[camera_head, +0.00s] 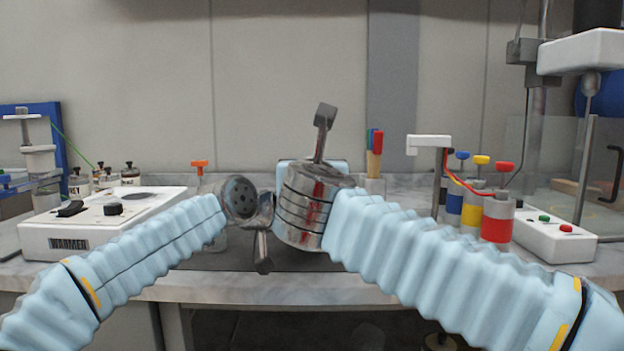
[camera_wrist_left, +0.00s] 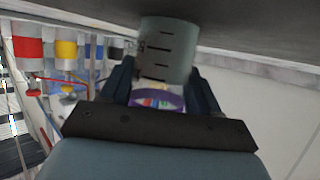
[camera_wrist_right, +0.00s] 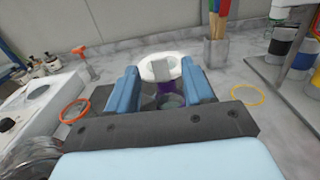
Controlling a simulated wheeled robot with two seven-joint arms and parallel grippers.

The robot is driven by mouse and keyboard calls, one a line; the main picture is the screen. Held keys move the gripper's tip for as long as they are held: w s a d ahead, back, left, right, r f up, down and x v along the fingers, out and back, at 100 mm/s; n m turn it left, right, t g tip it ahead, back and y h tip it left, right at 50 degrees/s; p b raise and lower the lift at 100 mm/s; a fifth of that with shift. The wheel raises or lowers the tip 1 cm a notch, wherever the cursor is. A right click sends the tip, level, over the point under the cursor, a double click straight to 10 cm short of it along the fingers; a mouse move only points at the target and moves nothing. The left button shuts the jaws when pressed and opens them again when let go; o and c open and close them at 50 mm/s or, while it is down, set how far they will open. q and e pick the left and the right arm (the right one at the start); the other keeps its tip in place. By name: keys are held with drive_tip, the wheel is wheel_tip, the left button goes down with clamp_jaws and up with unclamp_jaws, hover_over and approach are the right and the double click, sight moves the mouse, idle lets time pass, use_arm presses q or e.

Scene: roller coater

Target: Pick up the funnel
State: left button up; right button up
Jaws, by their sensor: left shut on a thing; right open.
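A whitish round piece with a wide rim, which looks like the funnel (camera_wrist_right: 178,64), shows between the fingers of my right gripper (camera_wrist_right: 162,82) in the right wrist view. The right fingers are open on either side of it, and I cannot tell whether they touch it. Something purple (camera_wrist_right: 170,88) shows beneath it. In the left wrist view, my left gripper (camera_wrist_left: 160,85) is shut on a grey graduated beaker (camera_wrist_left: 168,50). A purple band (camera_wrist_left: 156,99) shows below that beaker in the picture. In the head view my arms hide both gripper tips and the funnel.
A white instrument (camera_head: 105,220) stands at the left. At the right are red, yellow and blue banded cylinders (camera_head: 497,222) and a white control box (camera_head: 555,240). A holder with coloured-handled tools (camera_head: 373,182) stands behind. Orange (camera_wrist_right: 76,110) and yellow rings (camera_wrist_right: 248,95) lie on the bench (camera_head: 255,290).

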use_arm(q)
drive_tip(key=shift+f, duration=0.1)
use_arm(e)
drive_tip(key=w, duration=0.3)
drive_tip(key=shift+w+r, duration=0.1)
drive_tip(key=shift+w, duration=0.1)
clamp_jaws()
drive_tip(key=shift+r, duration=0.1)
wheel_tip(320, 180, up, 9)
drive_tip(key=shift+a+f, duration=0.1)
drive_tip(key=shift+f, duration=0.1)
drive_tip(key=shift+r, duration=0.55)
use_arm(q)
drive_tip(key=o, duration=1)
drive_tip(key=shift+o, duration=0.3)
